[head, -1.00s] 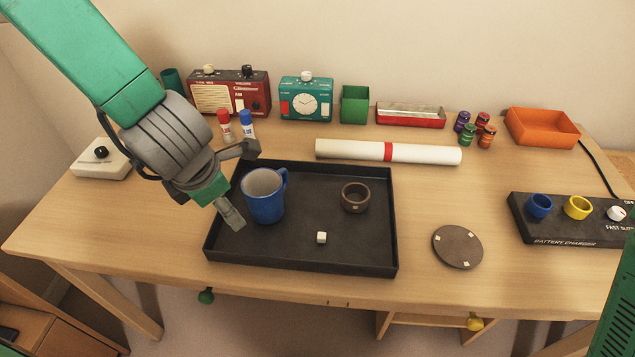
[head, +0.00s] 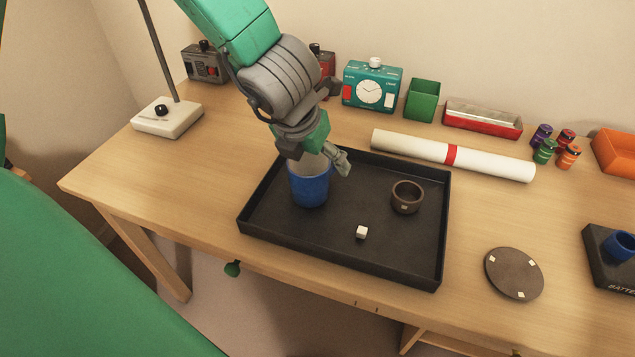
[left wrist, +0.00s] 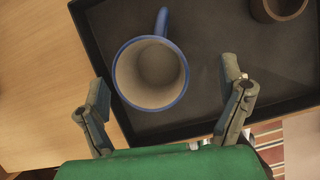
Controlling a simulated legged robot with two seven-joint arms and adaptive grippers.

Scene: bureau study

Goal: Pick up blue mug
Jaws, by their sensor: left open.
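The blue mug (head: 309,188) stands upright in the left part of the black tray (head: 345,265). In the left wrist view the mug (left wrist: 150,103) shows from above, with a pale, empty inside and its handle pointing to the top of the picture. My left gripper (head: 315,158) is over the mug and hides part of its rim in the head view. In the left wrist view its two open fingers (left wrist: 164,82) are apart, one on either side of the mug. I cannot tell if a finger touches it. My right gripper is not in view.
A brown ring-shaped cup (head: 407,198) and a small white cube (head: 361,232) share the tray. A white roll with a red band (head: 452,156) lies behind it. A round brown disc (head: 513,273) lies to the right. A lamp base (head: 167,118) stands at the left.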

